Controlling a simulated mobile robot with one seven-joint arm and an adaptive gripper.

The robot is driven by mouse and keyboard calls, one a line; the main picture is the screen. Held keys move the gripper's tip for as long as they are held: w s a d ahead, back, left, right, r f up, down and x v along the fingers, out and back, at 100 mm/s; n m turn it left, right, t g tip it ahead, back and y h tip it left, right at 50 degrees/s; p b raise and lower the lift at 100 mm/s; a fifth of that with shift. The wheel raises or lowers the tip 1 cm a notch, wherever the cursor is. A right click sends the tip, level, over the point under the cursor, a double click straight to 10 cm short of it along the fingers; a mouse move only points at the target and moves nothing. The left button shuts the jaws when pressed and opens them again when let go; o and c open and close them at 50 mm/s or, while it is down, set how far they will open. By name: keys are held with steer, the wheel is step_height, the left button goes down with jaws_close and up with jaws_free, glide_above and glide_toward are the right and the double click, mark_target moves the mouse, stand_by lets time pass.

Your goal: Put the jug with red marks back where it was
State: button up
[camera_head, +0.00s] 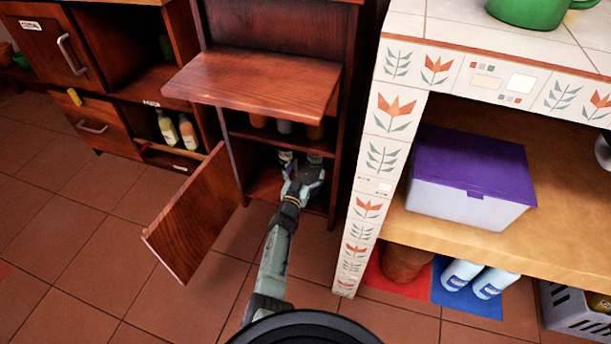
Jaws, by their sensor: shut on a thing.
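My gripper (304,174) is inside the lower compartment of the dark wood cabinet (265,181), just under its inner shelf. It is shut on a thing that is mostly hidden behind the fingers. I cannot make out red marks or tell whether this is the jug. A small pale object (285,157) shows just behind and left of the gripper. The cabinet's lower door (190,215) stands wide open to the left.
A wooden flap (255,80) juts out above the compartment. Several containers (285,127) stand on the shelf above my gripper. A tiled counter (375,190) with a purple-lidded box (470,165) stands close on the right. The tiled floor at left is clear.

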steer(key=shift+r, duration=0.15)
steer(key=shift+f, duration=0.2)
steer(key=o, duration=1.8)
steer(key=shift+c, duration=0.2)
